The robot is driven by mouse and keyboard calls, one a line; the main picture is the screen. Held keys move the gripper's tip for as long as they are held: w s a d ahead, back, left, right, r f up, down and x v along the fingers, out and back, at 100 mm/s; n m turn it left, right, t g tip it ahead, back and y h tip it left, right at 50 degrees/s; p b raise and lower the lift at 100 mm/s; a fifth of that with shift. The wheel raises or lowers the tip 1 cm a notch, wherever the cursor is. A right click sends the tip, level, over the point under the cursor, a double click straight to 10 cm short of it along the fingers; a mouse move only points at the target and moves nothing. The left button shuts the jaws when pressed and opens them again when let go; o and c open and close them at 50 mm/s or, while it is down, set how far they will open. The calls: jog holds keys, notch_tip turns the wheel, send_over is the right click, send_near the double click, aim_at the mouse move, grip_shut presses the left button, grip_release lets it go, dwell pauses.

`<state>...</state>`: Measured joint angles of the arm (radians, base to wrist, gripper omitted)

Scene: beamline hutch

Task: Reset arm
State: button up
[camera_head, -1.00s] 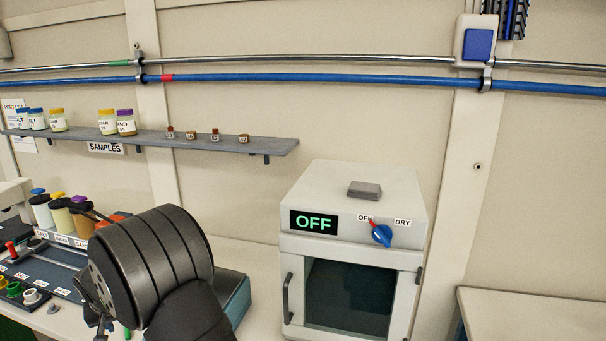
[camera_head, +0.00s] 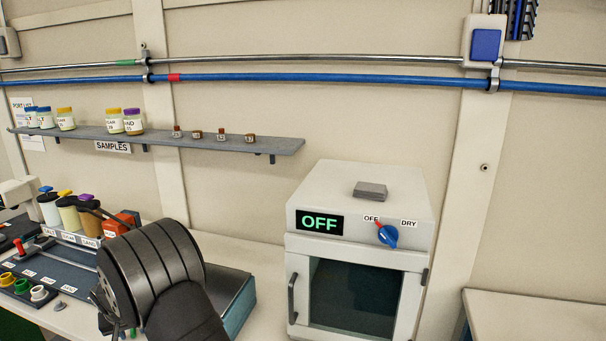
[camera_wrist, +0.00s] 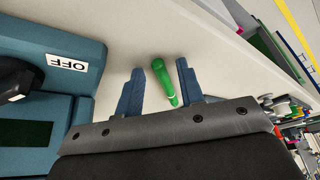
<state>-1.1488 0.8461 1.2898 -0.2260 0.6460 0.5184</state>
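My gripper (camera_wrist: 160,80) shows in the wrist view with its two blue fingers apart. A green stick-like object (camera_wrist: 163,80) with a pale band shows between the fingers and touches neither in the picture. It appears to lie on the pale bench below, though its exact distance from the fingertips is unclear. In the head view, my dark wrist hides most of the gripper at lower left. A small green tip (camera_head: 133,332) shows beneath it.
A teal box (camera_head: 240,303) stands right of my wrist; in the wrist view a teal unit (camera_wrist: 85,55) carries an OFF label. The white oven (camera_head: 300,262) reads OFF. Jars (camera_head: 65,213) stand at left, below a sample shelf (camera_head: 220,141).

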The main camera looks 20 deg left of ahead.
notch_tip(320, 180, up, 11)
jog(key=w+d+r+m, duration=0.1)
jog(key=w+d+r, duration=0.7)
jog(key=w+r, duration=0.35)
jog(key=w+d+r+m, duration=0.1)
jog(key=w+d+r, duration=0.6)
jog(key=w+r, duration=0.45)
jog(key=w+d+r, duration=0.2)
jog(key=d+r, duration=0.4)
jog(key=d, duration=0.1)
jog(key=w+d+r, duration=0.3)
jog(key=d+r, duration=0.3)
jog(key=d, duration=0.1)
jog(key=w+d+m, duration=0.1)
jog(key=w+d, duration=0.1)
jog(key=d, duration=0.3)
jog(key=w+d+m+h, duration=0.1)
jog(key=w+d, duration=0.1)
jog(key=d, duration=0.4)
jog(key=w+d+f+t, duration=0.1)
jog(key=w+d, duration=0.2)
jog(key=d, duration=0.3)
jog(key=shift+f+m+h, duration=0.1)
jog(key=shift+m+h, duration=0.2)
jog(key=shift+m, duration=0.1)
